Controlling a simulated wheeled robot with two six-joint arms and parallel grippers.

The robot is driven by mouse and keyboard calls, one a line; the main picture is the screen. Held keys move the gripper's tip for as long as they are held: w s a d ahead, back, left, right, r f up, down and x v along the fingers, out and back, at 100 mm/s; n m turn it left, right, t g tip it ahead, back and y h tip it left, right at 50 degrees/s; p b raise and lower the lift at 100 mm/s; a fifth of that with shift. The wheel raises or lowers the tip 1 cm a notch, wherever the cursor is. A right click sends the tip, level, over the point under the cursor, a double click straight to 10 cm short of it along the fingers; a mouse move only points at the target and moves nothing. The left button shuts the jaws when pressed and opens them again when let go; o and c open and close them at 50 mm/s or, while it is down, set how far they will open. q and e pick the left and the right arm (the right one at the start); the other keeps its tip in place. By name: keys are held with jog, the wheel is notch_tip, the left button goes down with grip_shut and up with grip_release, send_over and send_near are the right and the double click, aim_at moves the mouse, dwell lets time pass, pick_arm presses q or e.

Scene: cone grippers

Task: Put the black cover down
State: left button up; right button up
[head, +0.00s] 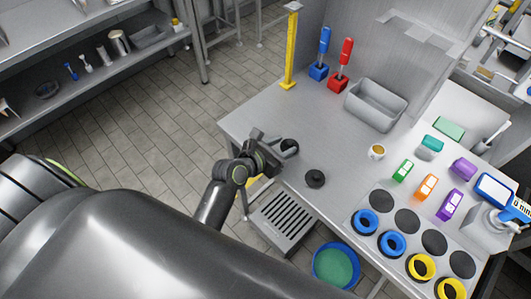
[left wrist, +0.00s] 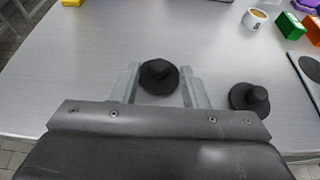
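One black cover (head: 289,146), a round disc with a knob, is at the left front part of the grey table, beside the tips of my left gripper (head: 270,151). In the left wrist view this black cover (left wrist: 158,76) lies between the two spread fingers of my left gripper (left wrist: 160,84). The fingers stand clear of its knob on both sides, so the gripper looks open around it. The cover appears flat and upright. A second black cover (head: 315,179) sits on the table to the right, outside the fingers; it also shows in the left wrist view (left wrist: 250,98). My right gripper is not visible.
A white cup (head: 376,152), coloured boxes (head: 426,186) and a plate with round dark spots and blue and yellow rings (head: 366,222) are to the right. A grey bin (head: 376,104) and a yellow post (head: 290,50) stand farther back. The table behind the covers is clear.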

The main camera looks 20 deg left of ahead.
pick_arm(q)
jog(key=v, duration=1)
jog(key=shift+s, duration=0.25)
jog(key=shift+r, duration=0.1)
jog(key=s+a+f+m+g+y, duration=0.3)
jog(key=f+m, duration=0.4)
jog(key=f, duration=0.7)
jog(key=s+a+f+m+g+y, duration=0.15)
jog(key=s+a+f+m, duration=0.35)
jog(key=f, duration=0.9)
jog(key=s+a+f+m+g, duration=0.1)
jog(key=s+f+m+g, duration=0.2)
jog(key=s+f+m, duration=0.5)
jog(key=s+a+f+m+g+y, duration=0.1)
jog(key=s+f+m+g, duration=0.3)
jog(key=s+f+m, duration=0.5)
jog(key=s+a+m, duration=0.1)
jog(key=s+m, duration=0.1)
jog(key=s, duration=0.5)
jog(key=shift+s+f+m, duration=0.3)
jog(key=shift+f, duration=0.05)
